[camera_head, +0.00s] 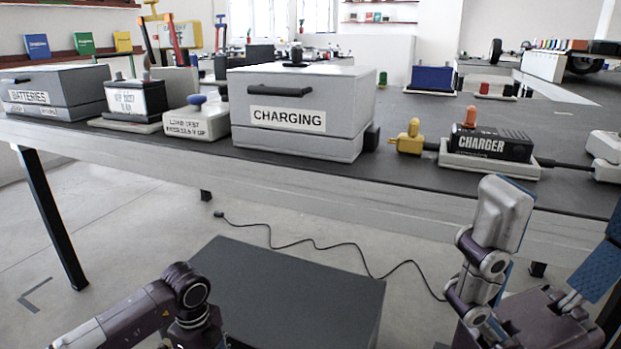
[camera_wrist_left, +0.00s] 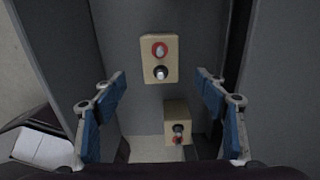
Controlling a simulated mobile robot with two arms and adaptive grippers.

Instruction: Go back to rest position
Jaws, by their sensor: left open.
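My left gripper (camera_wrist_left: 160,78) shows in the left wrist view with its two blue-padded fingers spread wide and nothing between the pads. Beyond the fingers, a tan block with a red and a dark round terminal (camera_wrist_left: 160,70) is on a grey surface. A second tan block (camera_wrist_left: 177,108) with a red and dark fitting sits lower. In the head view my left arm enters at the bottom left, and its gripper is out of sight. My right gripper (camera_head: 562,205) stands at the bottom right in the head view, fingers upright and wide apart, holding nothing visible.
A long dark-topped table (camera_head: 400,140) crosses ahead. It carries a charging box (camera_head: 290,145), a batteries box (camera_head: 85,80), a charger (camera_head: 490,150) and a yellow connector (camera_head: 410,140). A black cable (camera_head: 330,243) lies on the floor. Dark grey walls (camera_wrist_left: 275,80) flank the left gripper.

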